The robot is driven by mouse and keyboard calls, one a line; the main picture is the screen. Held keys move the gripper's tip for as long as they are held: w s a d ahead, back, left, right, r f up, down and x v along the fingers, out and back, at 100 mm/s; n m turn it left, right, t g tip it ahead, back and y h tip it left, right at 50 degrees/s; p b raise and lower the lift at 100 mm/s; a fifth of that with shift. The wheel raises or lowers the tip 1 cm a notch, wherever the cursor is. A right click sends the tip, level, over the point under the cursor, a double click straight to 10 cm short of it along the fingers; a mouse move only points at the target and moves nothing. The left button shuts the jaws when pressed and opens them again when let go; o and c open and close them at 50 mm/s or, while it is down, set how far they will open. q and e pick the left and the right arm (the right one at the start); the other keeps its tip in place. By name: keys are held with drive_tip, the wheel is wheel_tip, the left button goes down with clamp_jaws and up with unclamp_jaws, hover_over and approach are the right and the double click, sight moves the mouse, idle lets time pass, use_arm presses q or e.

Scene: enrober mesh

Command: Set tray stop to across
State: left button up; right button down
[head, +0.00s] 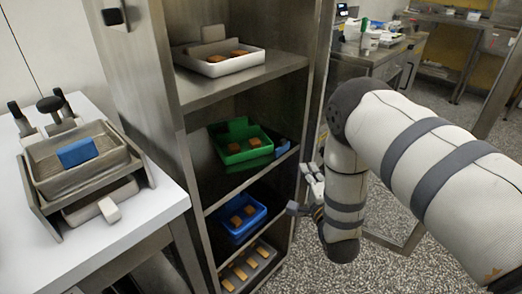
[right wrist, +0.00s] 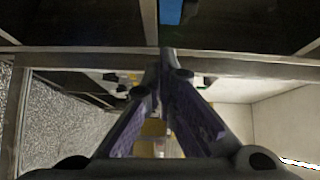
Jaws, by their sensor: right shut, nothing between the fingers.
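A metal rack (head: 187,160) holds trays on several shelves. A small blue piece (head: 283,148) sits at the right front of the green tray's shelf; I cannot tell surely whether it is the tray stop. My right gripper (head: 301,203) is shut and empty beside the rack's right front post, near the height of the blue tray (head: 258,221). In the right wrist view its fingers (right wrist: 162,72) meet in front of a metal bar (right wrist: 80,58). A blue patch (right wrist: 171,11) shows beyond them. My left gripper is not in view.
A white tray (head: 225,69) stands on the upper shelf, a green tray (head: 238,157) below, and a grey tray (head: 265,268) lowest; all hold brown pieces. At left, a white table (head: 160,205) carries a tray-like device (head: 45,185). Speckled floor (head: 385,275) is open at right.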

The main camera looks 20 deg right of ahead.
sight(282, 146)
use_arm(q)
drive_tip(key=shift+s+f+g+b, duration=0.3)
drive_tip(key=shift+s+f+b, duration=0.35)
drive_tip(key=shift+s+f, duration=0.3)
use_arm(e)
drive_tip(key=shift+t, duration=0.4)
drive_tip(key=shift+r+x, duration=0.2)
drive_tip(key=shift+x, duration=1.5)
drive_tip(key=shift+r+x, duration=0.25)
drive_tip(key=shift+x, duration=1.4)
drive_tip(key=shift+r+x, duration=0.2)
drive_tip(key=shift+x, duration=1.5)
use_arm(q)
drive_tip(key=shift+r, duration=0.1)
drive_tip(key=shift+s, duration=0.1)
use_arm(e)
drive_tip(key=shift+a, duration=0.1)
